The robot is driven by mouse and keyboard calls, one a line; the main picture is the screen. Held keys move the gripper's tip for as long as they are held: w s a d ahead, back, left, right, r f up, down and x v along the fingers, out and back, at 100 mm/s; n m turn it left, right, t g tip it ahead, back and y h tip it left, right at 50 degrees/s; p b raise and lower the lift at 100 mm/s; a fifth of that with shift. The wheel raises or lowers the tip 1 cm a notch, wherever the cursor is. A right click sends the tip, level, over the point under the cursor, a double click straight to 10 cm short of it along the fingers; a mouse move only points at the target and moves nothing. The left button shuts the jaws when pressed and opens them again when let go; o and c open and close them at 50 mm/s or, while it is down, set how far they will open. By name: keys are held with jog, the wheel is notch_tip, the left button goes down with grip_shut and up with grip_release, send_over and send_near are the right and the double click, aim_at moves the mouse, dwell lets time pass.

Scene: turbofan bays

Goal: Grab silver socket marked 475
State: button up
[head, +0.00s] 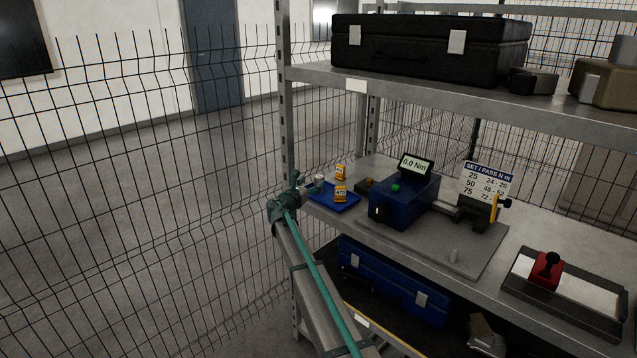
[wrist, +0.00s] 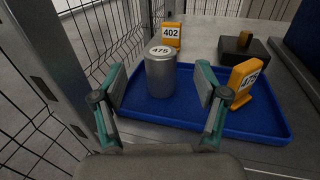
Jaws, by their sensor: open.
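The silver socket marked 475 (wrist: 160,76) stands upright on the blue tray (wrist: 262,127) in the wrist view, its number on the top face. In the head view the socket (head: 319,182) is small, at the left of the tray (head: 333,205). My gripper (wrist: 161,88) is open, with one teal finger on each side of the socket and visible gaps between. The socket's lower part shows between the fingers. In the head view my gripper (head: 305,187) is at the shelf's left end, beside the tray.
An orange 475 tag (wrist: 242,83) stands on the tray close to the right finger. An orange 402 tag (wrist: 171,35) stands behind the socket. A shelf post (wrist: 48,45) and wire fence are close on the left. A blue torque tester (head: 404,202) stands right of the tray.

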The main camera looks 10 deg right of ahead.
aim_at(316, 179)
jog(key=shift+f+p+x, duration=0.1)
jog(key=shift+p+x, duration=0.5)
jog(key=shift+x, duration=0.95)
jog(key=shift+f+p+x, duration=0.15)
jog(key=shift+p+x, duration=0.4)
jog(key=shift+x, duration=1.05)
jog(key=c, duration=1.3)
grip_shut()
jog(key=shift+r, duration=0.15)
